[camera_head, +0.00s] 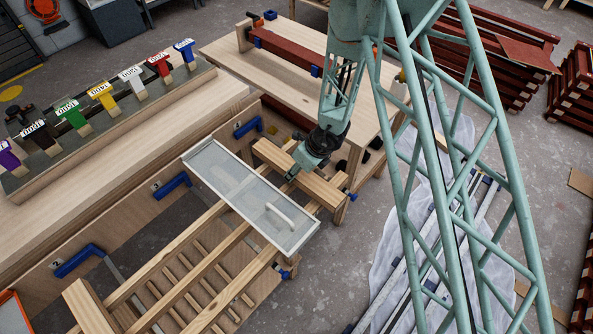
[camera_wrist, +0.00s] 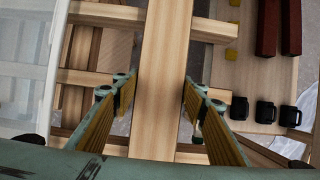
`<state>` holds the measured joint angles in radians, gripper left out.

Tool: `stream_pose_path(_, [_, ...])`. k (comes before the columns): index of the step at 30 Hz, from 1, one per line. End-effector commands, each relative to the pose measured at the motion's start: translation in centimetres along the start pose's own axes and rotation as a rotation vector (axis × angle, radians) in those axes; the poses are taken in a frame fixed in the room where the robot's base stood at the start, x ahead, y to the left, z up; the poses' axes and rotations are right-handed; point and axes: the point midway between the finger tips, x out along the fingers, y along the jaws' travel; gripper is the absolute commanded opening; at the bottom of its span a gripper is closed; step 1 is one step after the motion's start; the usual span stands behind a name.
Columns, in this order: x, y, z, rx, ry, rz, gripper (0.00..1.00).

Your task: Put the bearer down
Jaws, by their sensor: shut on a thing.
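The bearer, a pale wooden beam (camera_head: 325,189), lies at the far right end of the slatted frame, just beyond a white-framed panel. My gripper (camera_head: 294,174) reaches down onto it from above. In the wrist view the beam (camera_wrist: 160,80) runs up the picture between the two yellow-padded fingers of my gripper (camera_wrist: 158,95), which is shut on it. I cannot tell whether its underside touches the wood below.
The white-framed panel (camera_head: 225,184) with a handle lies across the long rails (camera_head: 165,256). Blue brackets (camera_head: 173,185) line the side board. A workbench (camera_head: 300,75) stands behind, holding a red batten (camera_head: 285,50). Several coloured labelled pieces (camera_head: 102,95) stand at left.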

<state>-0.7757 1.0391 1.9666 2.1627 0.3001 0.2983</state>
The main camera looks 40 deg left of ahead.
Motion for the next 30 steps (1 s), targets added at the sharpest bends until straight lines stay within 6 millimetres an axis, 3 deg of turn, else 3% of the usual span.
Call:
stream_pose_path(11, [0.17,-0.03,0.0,0.0,-0.001,-0.001,0.19])
stream_pose_path(12, [0.21,0.0,-0.08,0.0,0.0,0.0,0.4])
stream_pose_path(16, [0.14,-0.01,-0.05,0.0,0.0,0.0,0.52])
stream_pose_path(30, [0.03,-0.01,0.0,0.0,0.0,0.0,0.53])
